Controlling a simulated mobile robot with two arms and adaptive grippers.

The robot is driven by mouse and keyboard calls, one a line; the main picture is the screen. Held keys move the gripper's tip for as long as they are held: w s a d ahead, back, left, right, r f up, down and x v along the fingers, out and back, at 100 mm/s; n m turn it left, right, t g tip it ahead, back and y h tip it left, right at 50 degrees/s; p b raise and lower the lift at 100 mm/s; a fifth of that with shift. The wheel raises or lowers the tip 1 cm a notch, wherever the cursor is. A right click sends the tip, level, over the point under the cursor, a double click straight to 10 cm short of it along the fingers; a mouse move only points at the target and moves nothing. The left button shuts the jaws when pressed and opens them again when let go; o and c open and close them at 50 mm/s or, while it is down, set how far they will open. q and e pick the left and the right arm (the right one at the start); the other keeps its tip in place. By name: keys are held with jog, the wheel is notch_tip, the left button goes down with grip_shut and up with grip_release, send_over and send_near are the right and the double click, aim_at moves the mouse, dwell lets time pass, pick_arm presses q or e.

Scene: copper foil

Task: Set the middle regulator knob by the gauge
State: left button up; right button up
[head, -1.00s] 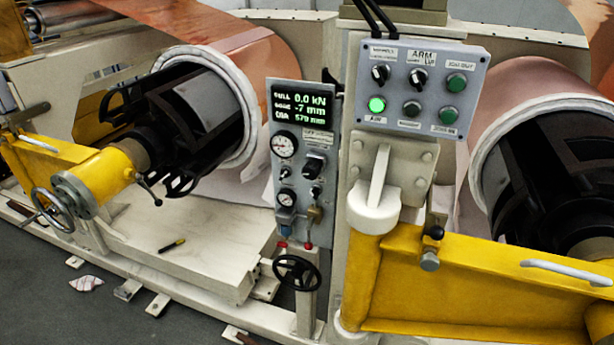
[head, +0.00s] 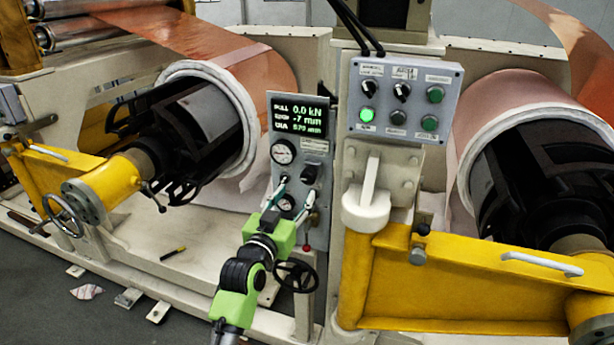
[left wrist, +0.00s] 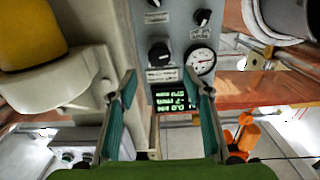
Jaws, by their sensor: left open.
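A grey regulator panel stands between the two rolls. Its white round gauge (head: 283,152) also shows in the left wrist view (left wrist: 201,61); its needle is too small to read. A black knob (head: 309,173) sits right of the gauge in the head view; it shows in the left wrist view (left wrist: 159,52). Another knob (left wrist: 203,17) lies below the gauge on the panel. I cannot tell which knob is the middle one. The display (head: 298,113) reads 0.0 kN and -7 mm. My left gripper (head: 293,193) is open before the panel, its fingers (left wrist: 160,74) apart and empty.
A control box (head: 404,100) with a lit green button stands right of the panel. A yellow arm (head: 470,275) lies at the right. A black handwheel (head: 296,275) is below the panel. Copper rolls flank both sides.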

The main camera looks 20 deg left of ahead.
aim_at(306, 178)
pick_arm(q)
jog(key=w+p, duration=0.1)
jog(key=w, duration=0.8)
jog(key=shift+w+d, duration=0.2)
jog(key=c, duration=1.1)
